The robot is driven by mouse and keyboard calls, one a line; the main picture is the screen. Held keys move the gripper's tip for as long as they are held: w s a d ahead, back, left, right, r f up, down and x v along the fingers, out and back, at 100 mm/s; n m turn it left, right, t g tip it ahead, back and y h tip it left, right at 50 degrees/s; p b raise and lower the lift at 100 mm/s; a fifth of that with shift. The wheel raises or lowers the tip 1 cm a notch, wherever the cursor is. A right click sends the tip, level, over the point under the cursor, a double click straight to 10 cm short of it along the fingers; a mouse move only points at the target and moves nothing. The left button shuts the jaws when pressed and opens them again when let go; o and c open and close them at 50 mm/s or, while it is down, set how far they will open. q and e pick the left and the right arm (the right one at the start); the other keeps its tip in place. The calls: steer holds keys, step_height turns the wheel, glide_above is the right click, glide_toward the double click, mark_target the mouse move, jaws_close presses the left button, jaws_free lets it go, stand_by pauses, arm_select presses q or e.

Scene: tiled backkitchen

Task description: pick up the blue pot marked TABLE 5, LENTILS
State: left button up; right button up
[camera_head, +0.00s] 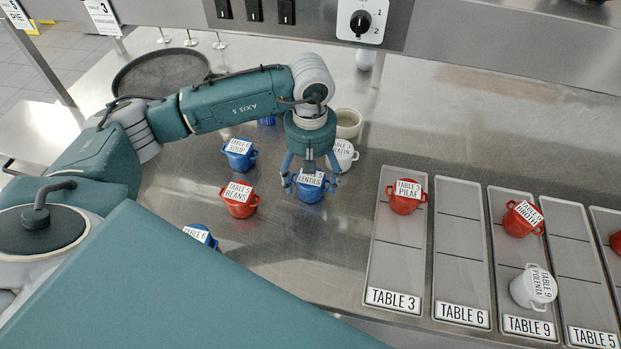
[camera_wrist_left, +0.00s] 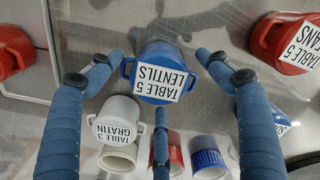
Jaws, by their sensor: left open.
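The blue pot marked TABLE 5, LENTILS (camera_head: 309,192) stands on the steel counter in the middle of the head view. In the left wrist view the same blue pot (camera_wrist_left: 150,60) shows its white label on top. My left gripper (camera_head: 309,178) is over the pot, pointing down. Its blue fingers (camera_wrist_left: 155,75) are spread open on both sides of the pot, with a third finger toward its near side. I see gaps between the side fingers and the pot. My right gripper is not in view.
Close by stand a white TABLE 3 GRATIN pot (camera_head: 346,153), a blue TABLE 6 SOUP pot (camera_head: 239,154) and a red TABLE 5 BEANS pot (camera_head: 239,205). Long trays stand at the right, including the TABLE 3 tray (camera_head: 398,250) with a red PILAF pot (camera_head: 403,204). The counter (camera_head: 310,260) in front is clear.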

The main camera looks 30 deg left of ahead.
arm_select(q)
steer(key=shift+f, duration=0.6)
steer(key=shift+r, duration=0.1)
steer(key=c, duration=1.5)
steer(key=shift+c, duration=0.2)
